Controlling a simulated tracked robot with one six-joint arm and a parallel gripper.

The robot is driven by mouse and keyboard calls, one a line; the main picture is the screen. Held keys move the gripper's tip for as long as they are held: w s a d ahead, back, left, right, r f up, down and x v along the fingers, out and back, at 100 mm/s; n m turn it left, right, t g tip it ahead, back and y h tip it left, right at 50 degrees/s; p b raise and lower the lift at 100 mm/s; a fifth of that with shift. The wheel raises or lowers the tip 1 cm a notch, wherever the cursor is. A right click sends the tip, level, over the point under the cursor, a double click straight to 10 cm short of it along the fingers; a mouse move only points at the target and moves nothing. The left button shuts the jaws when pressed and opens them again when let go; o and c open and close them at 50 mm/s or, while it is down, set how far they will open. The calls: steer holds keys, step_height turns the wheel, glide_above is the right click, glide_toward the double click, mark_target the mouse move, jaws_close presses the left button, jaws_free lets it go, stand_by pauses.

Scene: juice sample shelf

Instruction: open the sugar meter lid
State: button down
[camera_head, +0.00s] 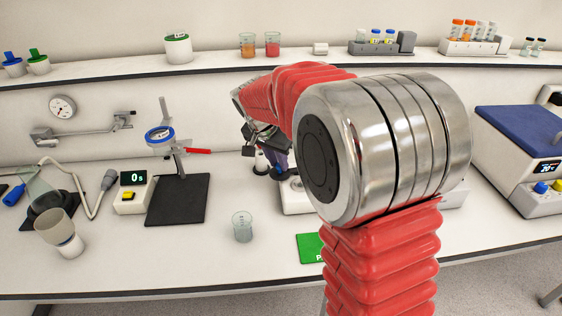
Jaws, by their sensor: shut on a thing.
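My gripper (264,146) is dark and small behind the bend of my red arm, pointing down at the back of the bench. It is shut on what appears to be the sugar meter lid; my arm and the gripper itself cover most of that spot. A white device, apparently the sugar meter (296,200), stands just below and to the right of the gripper. Only its left part shows, and the rest is behind my arm. How far the lid stands open cannot be told.
A clear beaker (242,227) stands in front of the gripper, with a green mat (312,248) to its right. A stand with a blue ring (160,135) is on the left. A blue-lidded machine (520,135) is at right. The front middle bench is mostly clear.

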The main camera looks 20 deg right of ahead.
steer(key=c, duration=1.6)
jaws_free()
steer(key=v, duration=1.3)
steer(key=shift+s+a+r, duration=0.1)
steer(key=shift+a+r, duration=0.1)
steer(key=shift+r, duration=0.1)
